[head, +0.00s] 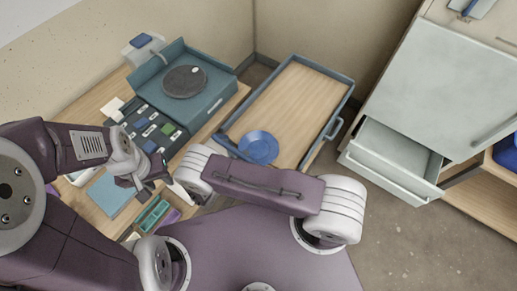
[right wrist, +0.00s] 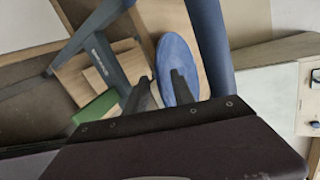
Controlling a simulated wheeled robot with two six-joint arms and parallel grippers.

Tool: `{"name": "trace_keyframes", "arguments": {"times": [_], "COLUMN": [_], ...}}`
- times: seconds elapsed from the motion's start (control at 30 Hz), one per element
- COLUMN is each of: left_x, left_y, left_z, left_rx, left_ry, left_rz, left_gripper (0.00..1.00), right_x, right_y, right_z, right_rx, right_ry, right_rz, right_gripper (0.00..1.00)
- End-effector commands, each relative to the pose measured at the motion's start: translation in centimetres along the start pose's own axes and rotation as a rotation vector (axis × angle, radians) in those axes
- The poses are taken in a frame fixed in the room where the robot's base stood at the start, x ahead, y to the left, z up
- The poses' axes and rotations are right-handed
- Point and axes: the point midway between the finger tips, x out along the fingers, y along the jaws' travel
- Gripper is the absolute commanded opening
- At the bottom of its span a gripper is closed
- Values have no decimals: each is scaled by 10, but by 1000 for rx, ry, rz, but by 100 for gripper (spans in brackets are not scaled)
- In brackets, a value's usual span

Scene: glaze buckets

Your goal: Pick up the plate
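A round blue plate (head: 258,147) lies on the near end of the wooden top of a blue-framed cart (head: 290,105) in the head view. In the right wrist view the plate (right wrist: 178,62) appears as a narrow blue oval beyond my right gripper (right wrist: 163,92). That gripper's two dark fingers are apart with nothing held between them; the right finger overlaps the plate, and I cannot tell whether it touches. My right arm hides that gripper in the head view. My left gripper (head: 152,184) is over the table at the left; its finger gap is unclear.
A wooden table (head: 98,98) at the left holds a blue box with a dark disc (head: 185,81), a dark tray of coloured blocks (head: 148,128) and small items. A grey cabinet (head: 440,85) with an open drawer (head: 392,160) stands right. Floor before it is clear.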

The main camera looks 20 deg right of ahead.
Motion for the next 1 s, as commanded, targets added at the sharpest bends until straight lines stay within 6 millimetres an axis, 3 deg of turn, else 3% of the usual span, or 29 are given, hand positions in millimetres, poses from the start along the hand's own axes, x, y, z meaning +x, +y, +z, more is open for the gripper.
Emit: {"name": "trace_keyframes", "arguments": {"times": [0.07, 0.17, 0.2, 1.0], "left_x": [0, 0, 0, 0], "left_y": [0, 0, 0, 0], "left_z": [0, 0, 0, 0], "left_rx": [0, 0, 0, 0], "left_ry": [0, 0, 0, 0], "left_rz": [0, 0, 0, 0], "left_gripper": [36, 36, 36, 36], "right_x": [0, 0, -1, -1], "right_y": [0, 0, 0, 0], "right_z": [0, 0, 0, 0], "right_rx": [0, 0, 0, 0], "right_ry": [0, 0, 0, 1], "right_rz": [0, 0, 0, 1], "right_gripper": [30, 2, 0, 0]}}
